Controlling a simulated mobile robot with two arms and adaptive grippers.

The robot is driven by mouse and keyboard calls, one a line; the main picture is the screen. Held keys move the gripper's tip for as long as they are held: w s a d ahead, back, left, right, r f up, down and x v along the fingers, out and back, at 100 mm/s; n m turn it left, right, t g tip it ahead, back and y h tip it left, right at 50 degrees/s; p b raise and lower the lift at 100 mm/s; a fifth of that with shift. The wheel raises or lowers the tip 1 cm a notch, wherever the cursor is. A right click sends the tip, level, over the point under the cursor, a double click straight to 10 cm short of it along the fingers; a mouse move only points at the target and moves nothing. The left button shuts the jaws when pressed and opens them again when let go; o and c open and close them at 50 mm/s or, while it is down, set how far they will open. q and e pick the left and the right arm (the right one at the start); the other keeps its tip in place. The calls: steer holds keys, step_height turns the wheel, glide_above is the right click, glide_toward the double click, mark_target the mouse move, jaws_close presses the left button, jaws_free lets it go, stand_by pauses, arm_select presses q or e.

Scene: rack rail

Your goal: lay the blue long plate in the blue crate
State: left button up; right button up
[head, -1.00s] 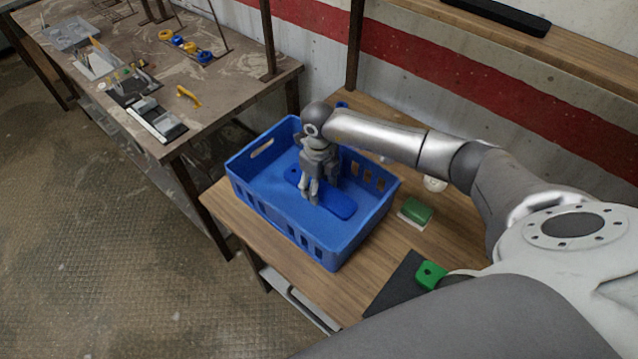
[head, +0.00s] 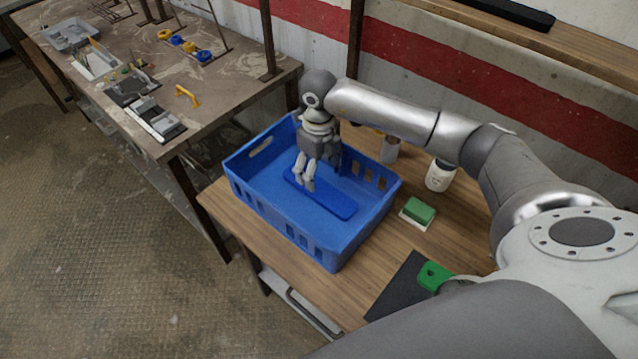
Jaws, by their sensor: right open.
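The blue crate (head: 318,256) stands on the wooden table. The blue long plate (head: 333,204) lies inside it, along the crate floor, a darker blue than the crate. My right gripper (head: 305,186) is open above the plate, inside the crate's outline, and hides part of the plate's far left end. It looks apart from the plate. My left gripper is not in view.
A green block (head: 418,210) on a white base, a white bottle (head: 440,175) and a dark mat (head: 394,286) with a green part (head: 433,276) are right of the crate. A cluttered bench (head: 225,82) stands at the left.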

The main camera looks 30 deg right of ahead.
step_height(320, 180, up, 6)
steer(key=shift+f+b, duration=0.15)
steer(key=shift+b, duration=0.5)
